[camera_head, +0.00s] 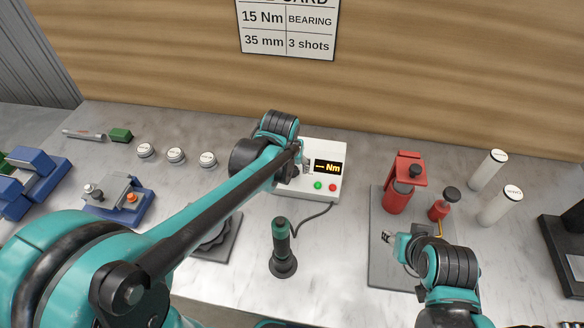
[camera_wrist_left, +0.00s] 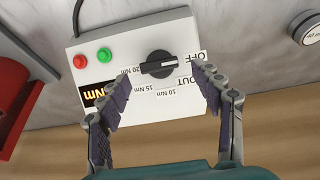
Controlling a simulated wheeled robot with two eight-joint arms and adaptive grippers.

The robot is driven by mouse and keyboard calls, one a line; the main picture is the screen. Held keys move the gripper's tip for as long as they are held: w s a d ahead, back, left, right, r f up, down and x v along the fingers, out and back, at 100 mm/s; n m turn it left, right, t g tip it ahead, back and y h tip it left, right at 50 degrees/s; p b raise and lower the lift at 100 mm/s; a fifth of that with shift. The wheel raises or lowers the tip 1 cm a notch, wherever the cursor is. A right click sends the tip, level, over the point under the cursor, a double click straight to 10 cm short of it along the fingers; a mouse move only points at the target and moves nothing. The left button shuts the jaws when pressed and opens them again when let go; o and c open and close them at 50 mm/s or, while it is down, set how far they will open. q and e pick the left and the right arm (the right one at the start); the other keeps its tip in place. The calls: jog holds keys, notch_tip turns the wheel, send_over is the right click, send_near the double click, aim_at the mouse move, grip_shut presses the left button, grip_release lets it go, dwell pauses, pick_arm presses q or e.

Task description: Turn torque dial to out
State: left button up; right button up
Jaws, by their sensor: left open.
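The white torque box (camera_head: 325,150) stands at the back middle, its display reading "— Nm". Its black dial (camera_wrist_left: 160,64) shows in the left wrist view, with labels OFF, OUT, 10, 15 and 20 Nm around it. The dial's white mark points right, toward the OFF label rather than clearly at OUT. My left gripper (camera_wrist_left: 155,88) is open, its fingers either side of the dial area and apart from the dial as far as I can see. In the head view my left gripper (camera_head: 303,163) hides the dial. My right gripper (camera_head: 388,238) is over a grey plate; its jaws are too small to judge.
A red button (camera_wrist_left: 80,61) and a green button (camera_wrist_left: 104,54) sit beside the dial. A dark screwdriver (camera_head: 282,250) stands in front of the box, cabled to it. A red press (camera_head: 398,185) stands right, near white cylinders (camera_head: 488,170). Small white caps (camera_head: 176,155) lie left.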

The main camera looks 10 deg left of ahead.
aim_at(291, 170)
pick_arm(q)
jog(key=x, duration=0.2)
jog(key=shift+w+d+f+b, duration=0.1)
jog(key=shift+w+f+b, duration=0.1)
jog(key=shift+f+b, duration=0.1)
jog(key=shift+w+f, duration=0.1)
jog(key=shift+f, duration=0.15)
jog(key=c, duration=1.2)
jog(key=shift+o, duration=0.2)
